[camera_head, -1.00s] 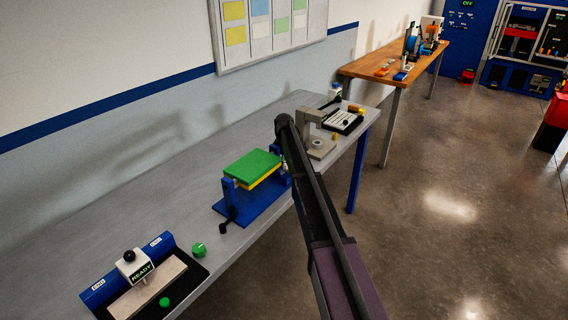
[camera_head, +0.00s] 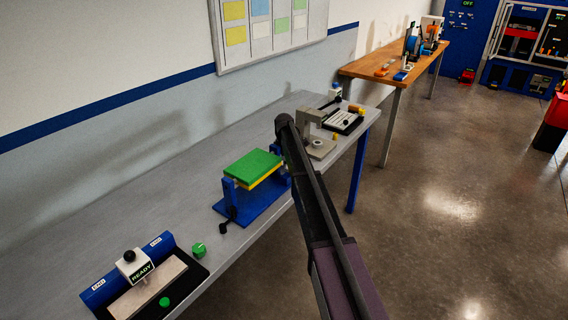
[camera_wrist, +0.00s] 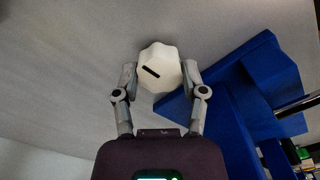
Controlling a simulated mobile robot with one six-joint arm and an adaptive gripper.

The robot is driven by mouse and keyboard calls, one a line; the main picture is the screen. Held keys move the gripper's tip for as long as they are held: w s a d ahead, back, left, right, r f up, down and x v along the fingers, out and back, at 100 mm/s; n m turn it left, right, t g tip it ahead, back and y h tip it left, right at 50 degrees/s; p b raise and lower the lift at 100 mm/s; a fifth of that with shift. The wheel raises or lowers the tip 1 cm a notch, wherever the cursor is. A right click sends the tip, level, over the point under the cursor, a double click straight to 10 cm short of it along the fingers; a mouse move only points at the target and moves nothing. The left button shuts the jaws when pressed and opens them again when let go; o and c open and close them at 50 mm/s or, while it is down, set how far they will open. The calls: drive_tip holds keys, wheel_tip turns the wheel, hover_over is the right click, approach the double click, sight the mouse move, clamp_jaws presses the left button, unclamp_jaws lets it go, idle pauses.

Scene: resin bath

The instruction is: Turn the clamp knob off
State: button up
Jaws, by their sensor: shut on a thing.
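A white, many-sided knob (camera_wrist: 160,60) with a short black mark on its face stands out in the wrist view. The mark is tilted, running from upper left down to lower right. My gripper (camera_wrist: 160,80) has one finger on each side of the knob and is shut on it. A blue stand (camera_wrist: 248,85) is just to the right of the knob. In the head view, my dark arm reaches over the bench, and my gripper and the white knob are hidden there. I cannot tell from the mark alone whether the knob is on or off.
On the grey bench (camera_head: 120,200), a blue fixture (camera_head: 252,208) holds a green and yellow block (camera_head: 252,167) left of my arm. A grey press-like device (camera_head: 318,143) stands beyond my arm.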

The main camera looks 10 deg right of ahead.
drive_tip(key=o, duration=1.1)
drive_tip(key=shift+m, duration=0.4)
